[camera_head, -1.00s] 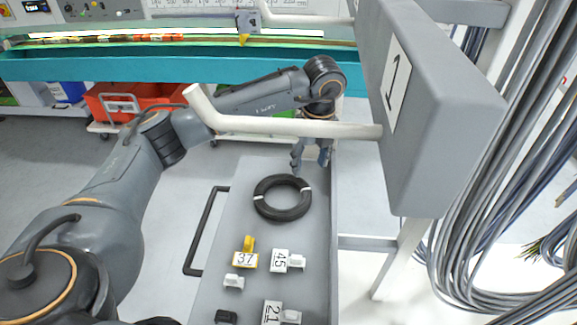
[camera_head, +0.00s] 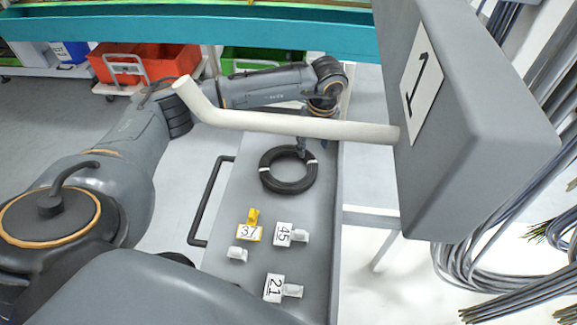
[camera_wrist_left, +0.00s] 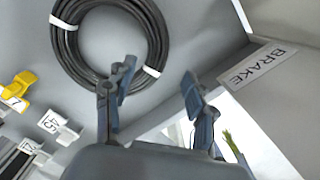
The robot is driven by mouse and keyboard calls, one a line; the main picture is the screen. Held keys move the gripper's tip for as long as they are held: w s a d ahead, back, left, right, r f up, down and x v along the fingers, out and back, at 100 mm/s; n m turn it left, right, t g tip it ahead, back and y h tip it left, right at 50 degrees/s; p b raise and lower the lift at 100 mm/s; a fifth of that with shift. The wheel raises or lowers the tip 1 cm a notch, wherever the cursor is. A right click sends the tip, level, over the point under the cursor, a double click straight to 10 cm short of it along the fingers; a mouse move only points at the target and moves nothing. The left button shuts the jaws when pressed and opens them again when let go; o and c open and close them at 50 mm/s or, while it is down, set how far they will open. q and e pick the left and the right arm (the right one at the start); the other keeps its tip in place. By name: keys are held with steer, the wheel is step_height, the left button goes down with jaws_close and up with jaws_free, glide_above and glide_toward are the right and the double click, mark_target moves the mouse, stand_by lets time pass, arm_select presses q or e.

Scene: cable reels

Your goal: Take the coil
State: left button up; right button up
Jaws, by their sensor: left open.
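The coil (camera_head: 290,187) is a black cable ring with white ties, lying flat on the grey tray (camera_head: 238,205). My left gripper (camera_head: 304,149) is at the far edge of the coil, partly hidden behind the white bar. In the left wrist view the coil (camera_wrist_left: 84,74) fills the upper left. There my left gripper (camera_wrist_left: 158,74) is open and empty between its fingers. One finger overlaps the coil's ring and the other is outside it, to the right; I cannot tell whether either touches. My right gripper is not in view.
Tags numbered 37 (camera_head: 249,233), 45 (camera_head: 283,235) and 21 (camera_head: 274,288) stand on the tray nearer me. A white bar (camera_head: 290,125) crosses above the tray from a grey box marked 1 (camera_head: 470,130).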

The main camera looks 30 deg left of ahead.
mark_target(310, 157)
arm_select(q)
steer(key=f, duration=0.2)
steer(key=f+p, duration=0.1)
steer(key=shift+s+a+f, duration=0.25)
steer(key=shift+f, duration=0.15)
steer(key=shift+w+f, duration=0.1)
steer(key=shift+f, duration=0.35)
steer(key=shift+r, duration=0.1)
jaws_close()
